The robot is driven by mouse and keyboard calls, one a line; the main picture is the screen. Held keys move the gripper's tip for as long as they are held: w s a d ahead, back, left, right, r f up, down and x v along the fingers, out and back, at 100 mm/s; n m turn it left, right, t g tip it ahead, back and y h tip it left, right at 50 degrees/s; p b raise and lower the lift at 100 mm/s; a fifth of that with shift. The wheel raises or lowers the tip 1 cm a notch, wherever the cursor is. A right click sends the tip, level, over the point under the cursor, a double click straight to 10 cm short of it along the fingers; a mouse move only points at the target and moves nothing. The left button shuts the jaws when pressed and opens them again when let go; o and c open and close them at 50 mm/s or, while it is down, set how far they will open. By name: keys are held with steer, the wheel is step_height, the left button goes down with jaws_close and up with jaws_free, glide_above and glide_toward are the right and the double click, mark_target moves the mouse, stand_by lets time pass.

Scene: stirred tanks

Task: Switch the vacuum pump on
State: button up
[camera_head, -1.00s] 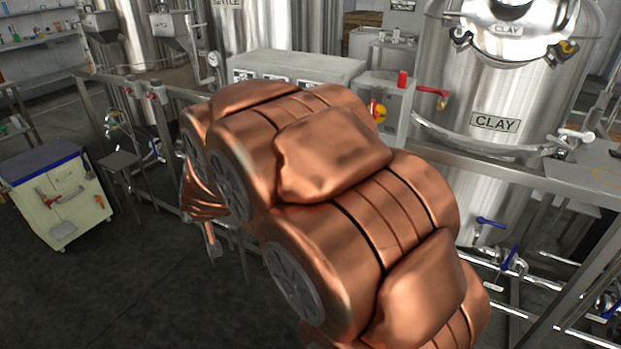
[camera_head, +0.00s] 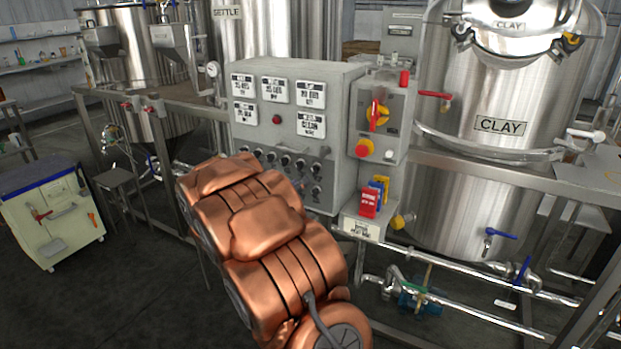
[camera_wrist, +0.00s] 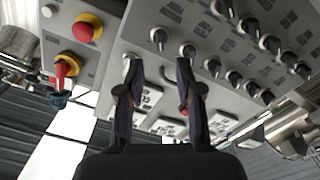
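A grey control panel (camera_head: 290,105) stands in the middle of the head view, with rows of black rotary knobs (camera_head: 300,163) low on its face. No label saying vacuum pump is readable, so I cannot tell which knob is the pump's. In the wrist view my gripper (camera_wrist: 158,68) is open and empty, its two dark fingers apart and pointing at the panel. One knob (camera_wrist: 158,37) is ahead between the fingertips, and another knob (camera_wrist: 187,51) is by the right fingertip. Contact cannot be told. My arm hides the gripper in the head view.
Right of the panel is a grey box with a red-and-yellow rotary switch (camera_head: 377,115) and a red button (camera_head: 363,148). Red and blue tags (camera_head: 370,200) hang below. A steel CLAY tank (camera_head: 480,180) and pipes stand right. Open floor lies left.

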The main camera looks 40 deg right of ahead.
mark_target(313, 171)
steer(key=shift+p+x, duration=0.4)
steer(key=shift+x, duration=3.35)
jaws_close()
